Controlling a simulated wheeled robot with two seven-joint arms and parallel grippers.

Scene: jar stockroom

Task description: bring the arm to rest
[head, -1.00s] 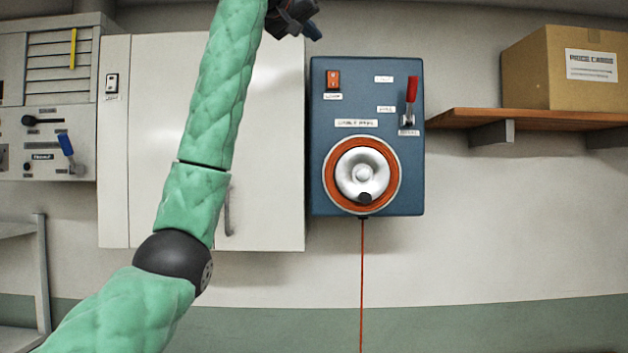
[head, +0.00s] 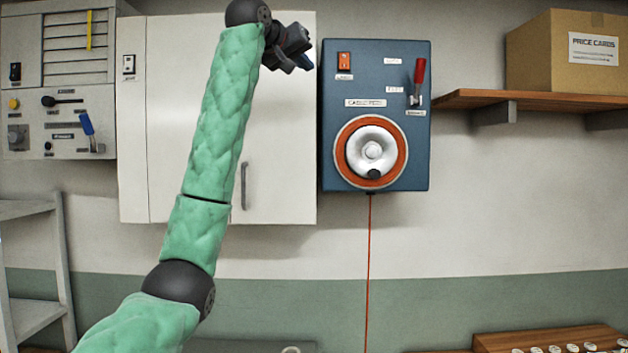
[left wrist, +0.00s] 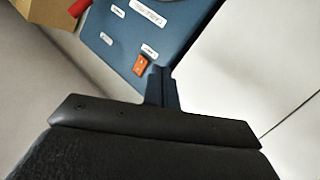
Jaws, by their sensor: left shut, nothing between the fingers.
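My left arm rises from the lower left in the head view, in front of the white cabinet. My left gripper (head: 304,62) is shut and empty, at the cabinet's upper right, just left of the blue cable-feed panel (head: 415,140) in the picture. In the left wrist view the shut fingers (left wrist: 161,85) point toward the blue panel (left wrist: 180,25), apparently clear of it. The panel carries an orange switch (head: 344,62), a red-handled lever (head: 419,75) standing up and a silver reel wheel (head: 372,150) with an orange ring. My right gripper is not in view.
The white cabinet (head: 280,190) is behind my arm. A wooden shelf (head: 545,99) with a cardboard box (head: 540,60) juts out at right. A grey control unit (head: 75,110) hangs at left above a grey rack (head: 60,250). A red cable (head: 369,260) hangs below the panel.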

